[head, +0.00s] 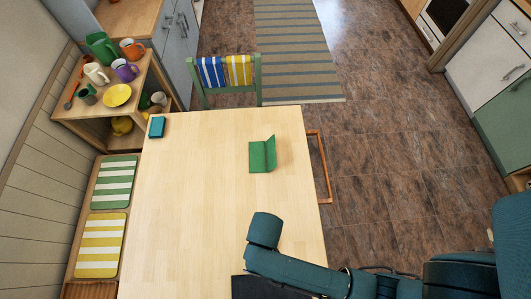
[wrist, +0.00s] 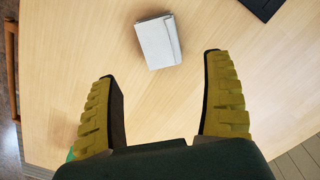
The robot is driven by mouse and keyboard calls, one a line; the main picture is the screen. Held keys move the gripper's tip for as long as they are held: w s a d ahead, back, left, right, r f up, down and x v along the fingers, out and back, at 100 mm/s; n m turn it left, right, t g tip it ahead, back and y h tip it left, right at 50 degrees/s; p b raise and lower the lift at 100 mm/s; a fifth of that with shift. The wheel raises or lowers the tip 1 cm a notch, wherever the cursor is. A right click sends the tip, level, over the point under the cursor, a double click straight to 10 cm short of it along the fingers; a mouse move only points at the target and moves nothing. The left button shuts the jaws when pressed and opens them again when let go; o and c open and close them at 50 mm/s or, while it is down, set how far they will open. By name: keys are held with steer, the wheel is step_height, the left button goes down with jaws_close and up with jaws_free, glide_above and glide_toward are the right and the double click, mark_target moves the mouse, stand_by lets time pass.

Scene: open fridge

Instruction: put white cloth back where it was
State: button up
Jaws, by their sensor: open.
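A white folded cloth (wrist: 155,40) lies on the wooden table in the wrist view, at the top middle. My gripper (wrist: 160,67) is open and empty. Its two yellow ridged fingers are spread, and the cloth appears just beyond the gap between their tips. I cannot tell the height of the fingers above the table. In the head view my teal arm reaches over the near part of the table, and the white cloth does not show there. The fingers are hidden in that view too.
A green folded object (head: 262,155) and a small teal block (head: 157,127) are on the table (head: 200,190). A dark flat item (head: 262,288) lies at the near edge. Blue and yellow striped cloths (head: 224,71) hang on a chair. A shelf with mugs (head: 118,95) stands left.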

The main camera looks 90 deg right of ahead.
step_height(320, 180, up, 2)
steer(key=shift+r, duration=0.25)
steer(key=w+r+n+t+h, duration=0.3)
steer(key=w+r+t, duration=0.9)
steer(key=w+r, duration=1.45)
steer(key=s+a+r+n+t+y, duration=0.1)
steer(key=a+r+t, duration=0.1)
steer(key=r, duration=0.8)
steer(key=s+a+r+n+t, duration=0.1)
steer(key=r+t, duration=0.3)
steer(key=r, duration=0.6)
steer(key=s+a+r+n+t+y, duration=0.1)
steer(key=a+r+n+t, duration=0.1)
steer(key=r, duration=0.9)
steer(key=shift+a+n+t+y, duration=0.3)
steer(key=shift+a+n+t, duration=0.15)
steer(key=shift+t, duration=0.65)
